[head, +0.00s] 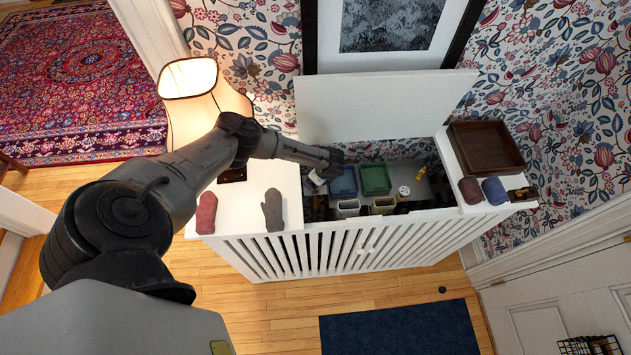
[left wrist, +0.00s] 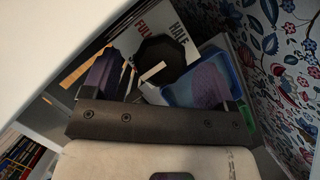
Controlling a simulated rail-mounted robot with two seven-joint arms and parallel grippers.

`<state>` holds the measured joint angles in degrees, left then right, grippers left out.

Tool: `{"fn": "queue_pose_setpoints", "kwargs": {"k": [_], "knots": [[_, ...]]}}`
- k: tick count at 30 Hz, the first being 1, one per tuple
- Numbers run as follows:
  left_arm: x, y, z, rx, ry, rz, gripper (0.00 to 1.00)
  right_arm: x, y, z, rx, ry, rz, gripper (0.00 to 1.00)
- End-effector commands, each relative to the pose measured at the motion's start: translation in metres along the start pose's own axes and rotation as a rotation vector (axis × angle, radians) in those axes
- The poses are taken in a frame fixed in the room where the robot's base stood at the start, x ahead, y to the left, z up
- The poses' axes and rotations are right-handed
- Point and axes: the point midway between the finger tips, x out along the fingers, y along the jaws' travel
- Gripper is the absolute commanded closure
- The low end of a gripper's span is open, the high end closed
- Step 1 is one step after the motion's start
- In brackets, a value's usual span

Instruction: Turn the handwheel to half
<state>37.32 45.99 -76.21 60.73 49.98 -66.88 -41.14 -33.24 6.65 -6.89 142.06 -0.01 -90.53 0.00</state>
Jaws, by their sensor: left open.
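The handwheel (left wrist: 160,55) is a dark, many-sided knob with a pale pointer strip across its near part, in the left wrist view. Behind it is a white plate (left wrist: 165,25) with the words FULL and HALF. I cannot tell which word the strip lines up with. My left gripper (left wrist: 155,80) is open, with its two purplish fingers apart on either side of the wheel in the picture. I cannot tell whether they touch it. In the head view my left gripper (head: 322,177) reaches into the open white cabinet (head: 345,245), and the wheel is hidden there. My right gripper is not in view.
The raised lid (head: 375,105) stands behind the opening. Blue (head: 344,183) and green (head: 375,179) bins sit inside. Mittens (head: 272,210) and a lamp (head: 200,95) are on the left top; a brown tray (head: 487,148) and rolled cloths (head: 470,190) on the right.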

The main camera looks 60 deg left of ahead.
Motion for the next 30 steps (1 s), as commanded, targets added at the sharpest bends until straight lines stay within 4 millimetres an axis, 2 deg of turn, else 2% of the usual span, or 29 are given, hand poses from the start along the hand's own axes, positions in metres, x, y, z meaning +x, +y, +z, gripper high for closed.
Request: {"fn": "queue_pose_setpoints", "kwargs": {"k": [1,6,18,30], "knots": [[0.0065,-0.0003,-0.0007,0.0,-0.001,0.0,0.21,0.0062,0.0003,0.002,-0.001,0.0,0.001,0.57],[0.0124,-0.0004,0.0001,0.0,-0.001,-0.001,0.21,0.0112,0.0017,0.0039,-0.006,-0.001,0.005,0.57],[0.0134,-0.0004,0.0006,0.0,0.0,-0.001,0.21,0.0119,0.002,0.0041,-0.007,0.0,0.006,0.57],[0.0135,-0.0003,0.0004,0.0,0.0,-0.001,0.58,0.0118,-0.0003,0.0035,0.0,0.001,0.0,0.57]]}}
